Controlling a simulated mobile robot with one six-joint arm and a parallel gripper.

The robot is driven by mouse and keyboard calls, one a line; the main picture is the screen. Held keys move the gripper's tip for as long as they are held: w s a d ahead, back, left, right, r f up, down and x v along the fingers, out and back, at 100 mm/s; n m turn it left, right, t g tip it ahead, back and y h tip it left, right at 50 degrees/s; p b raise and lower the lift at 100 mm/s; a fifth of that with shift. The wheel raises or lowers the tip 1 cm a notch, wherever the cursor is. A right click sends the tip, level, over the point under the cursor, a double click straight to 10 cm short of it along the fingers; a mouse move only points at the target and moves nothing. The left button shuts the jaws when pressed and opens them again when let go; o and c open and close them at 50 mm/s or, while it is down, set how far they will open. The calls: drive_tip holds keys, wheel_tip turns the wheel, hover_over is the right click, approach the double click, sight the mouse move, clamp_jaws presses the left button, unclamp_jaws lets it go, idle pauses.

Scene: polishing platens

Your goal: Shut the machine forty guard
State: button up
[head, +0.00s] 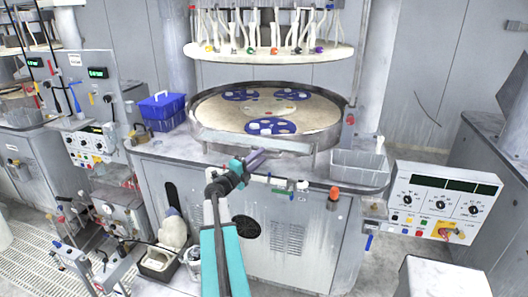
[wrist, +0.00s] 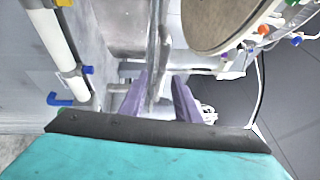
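The polishing machine (head: 300,215) stands in the middle of the head view, with a round platen (head: 312,112) on top. A curved metal guard (head: 225,137) runs round the platen's front edge; I cannot tell how far open it is. My gripper (head: 262,154), with purple fingers, is just in front of the guard's front. In the wrist view the fingers of my gripper (wrist: 160,95) are apart. A thin upright grey metal edge (wrist: 154,65) shows between them, and I cannot tell whether they touch it. The number forty is not readable.
An upper plate (head: 270,51) with hoses and coloured knobs hangs above the platen. A blue basket (head: 162,108) stands left and a grey bin (head: 358,168) right. A control box (head: 440,203) juts out at the right. An orange knob (head: 334,192) is on the front edge.

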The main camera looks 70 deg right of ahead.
drive_tip(key=shift+p+x, duration=0.4)
drive_tip(key=shift+x, duration=1.15)
clamp_jaws()
